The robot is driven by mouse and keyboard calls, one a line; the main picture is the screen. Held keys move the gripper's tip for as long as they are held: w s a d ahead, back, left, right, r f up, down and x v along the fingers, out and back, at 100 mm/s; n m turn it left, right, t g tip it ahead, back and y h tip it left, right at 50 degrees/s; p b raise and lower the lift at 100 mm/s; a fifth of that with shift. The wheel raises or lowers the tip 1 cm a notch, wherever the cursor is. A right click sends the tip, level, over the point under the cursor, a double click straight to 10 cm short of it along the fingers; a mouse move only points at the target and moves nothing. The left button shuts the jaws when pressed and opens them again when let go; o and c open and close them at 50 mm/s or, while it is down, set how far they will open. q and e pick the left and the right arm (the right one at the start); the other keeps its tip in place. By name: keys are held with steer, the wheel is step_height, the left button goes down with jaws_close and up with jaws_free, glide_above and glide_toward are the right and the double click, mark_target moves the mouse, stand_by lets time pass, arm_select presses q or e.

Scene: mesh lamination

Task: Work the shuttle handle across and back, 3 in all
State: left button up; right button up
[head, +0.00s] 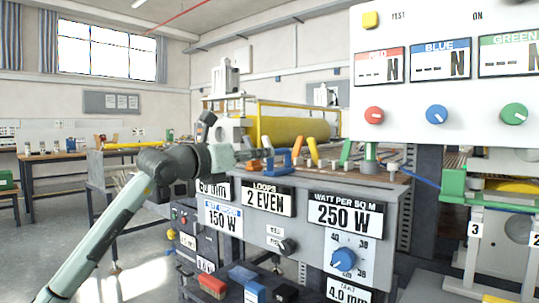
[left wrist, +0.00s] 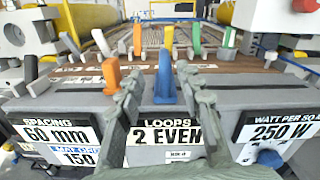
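My left gripper (head: 264,154) reaches in from the left over the front edge of the machine. In the left wrist view the left gripper (left wrist: 160,75) has its two grey fingers spread apart. An upright blue handle (left wrist: 165,82) stands between the fingertips, nearer the right finger; I cannot tell whether they touch. An orange handle (left wrist: 111,75) stands just outside the left finger. The head view shows the blue handle (head: 284,160) and the orange handle (head: 268,158) close to the gripper. No label shows which one is the shuttle handle. My right gripper is not in view.
Several coloured pegs, including a green one (left wrist: 228,38), stand in a row behind the handles. A front panel below carries the "2 EVEN" sign (head: 266,200) and a blue knob (head: 343,259). A white display board (head: 440,95) rises at right. A yellow roller (head: 290,130) lies behind.

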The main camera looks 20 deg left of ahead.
mark_target(278, 152)
arm_select(q)
steer(key=x, duration=0.2)
steer(key=p+x, duration=0.1)
steer(key=x, duration=0.3)
steer(key=shift+w+d+r+p, duration=0.1)
steer(key=shift+w+d+p, duration=0.1)
steer(key=shift+d+p, duration=0.15)
steer(key=shift+w+d, duration=0.25)
steer(key=shift+w, duration=0.25)
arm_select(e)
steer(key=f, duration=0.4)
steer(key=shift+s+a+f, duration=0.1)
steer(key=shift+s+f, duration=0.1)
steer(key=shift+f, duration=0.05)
arm_select(q)
jaws_close()
